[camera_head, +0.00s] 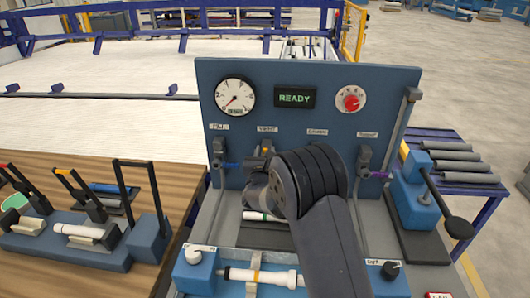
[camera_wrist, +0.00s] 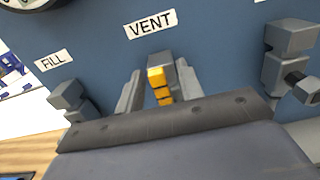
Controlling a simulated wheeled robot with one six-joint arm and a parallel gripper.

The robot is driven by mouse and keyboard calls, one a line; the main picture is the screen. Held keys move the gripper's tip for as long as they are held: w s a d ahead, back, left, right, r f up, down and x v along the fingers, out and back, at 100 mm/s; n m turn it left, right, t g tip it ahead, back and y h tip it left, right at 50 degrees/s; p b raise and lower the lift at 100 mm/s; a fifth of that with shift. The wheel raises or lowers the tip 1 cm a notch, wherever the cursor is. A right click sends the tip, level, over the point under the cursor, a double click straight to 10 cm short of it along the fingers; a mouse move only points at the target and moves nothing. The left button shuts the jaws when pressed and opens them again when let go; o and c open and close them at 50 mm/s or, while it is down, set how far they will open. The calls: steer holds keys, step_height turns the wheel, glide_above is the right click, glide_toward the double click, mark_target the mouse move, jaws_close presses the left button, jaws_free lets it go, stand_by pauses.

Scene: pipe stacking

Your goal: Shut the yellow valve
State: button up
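The yellow valve (camera_wrist: 160,87) sits on the blue panel under the VENT label, with a grey body and a yellow handle. In the wrist view its handle points down toward the camera. My gripper (camera_wrist: 159,78) is open, with one grey finger on each side of the handle. Small gaps seem to show between fingers and handle; contact cannot be told. The lower end of the handle is hidden behind my gripper's body. In the head view a little of the yellow valve (camera_head: 267,146) shows above my gripper (camera_head: 257,166), and my arm covers much of the area.
The FILL valve (camera_head: 220,153) with a blue handle is on the left, and a purple-handled valve (camera_head: 366,165) is on the right. Above are a gauge (camera_head: 235,96), a READY display (camera_head: 295,98) and a red knob (camera_head: 351,102). A lever press (camera_head: 421,196) stands at right.

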steer(key=shift+c, duration=0.3)
jaws_close()
